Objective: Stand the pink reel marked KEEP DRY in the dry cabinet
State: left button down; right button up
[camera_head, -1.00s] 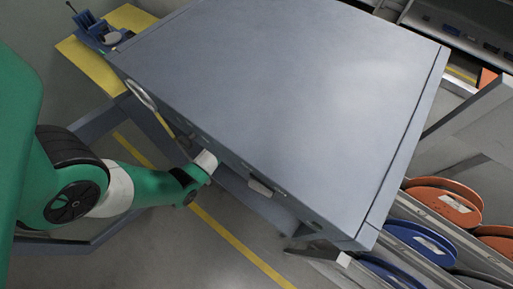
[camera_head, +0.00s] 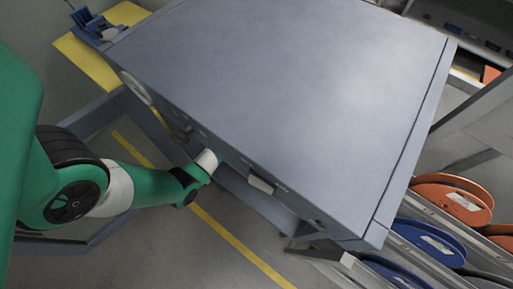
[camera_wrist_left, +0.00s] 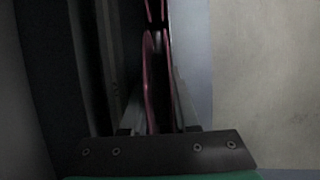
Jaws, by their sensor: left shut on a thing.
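In the left wrist view a dark pink reel (camera_wrist_left: 149,85) shows edge-on as narrow upright rims, between the two fingers of my left gripper (camera_wrist_left: 160,118), which is shut on it. The KEEP DRY marking cannot be seen. Dark upright surfaces stand close on the left of the reel, and a pale grey edge is on its right. In the head view a large grey cabinet (camera_head: 290,90) fills the middle, seen mostly from above. My left arm reaches its front face, where the cabinet's edge hides the gripper and the reel. My right gripper is not in view.
Orange reels (camera_head: 455,196) and blue reels (camera_head: 428,240) stand in racks at the right. A yellow-topped bench (camera_head: 78,62) with a blue device (camera_head: 92,24) is at the back left. The floor with a yellow line (camera_head: 225,232) is open in front of the cabinet.

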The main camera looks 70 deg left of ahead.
pick_arm(q)
jog(key=shift+f+b, duration=0.6)
jog(key=shift+f, duration=0.3)
jog(key=shift+c, duration=1.4)
grip_release()
notch_tip(320, 180, up, 8)
jog(key=p, duration=0.9)
jog(key=shift+r, duration=0.1)
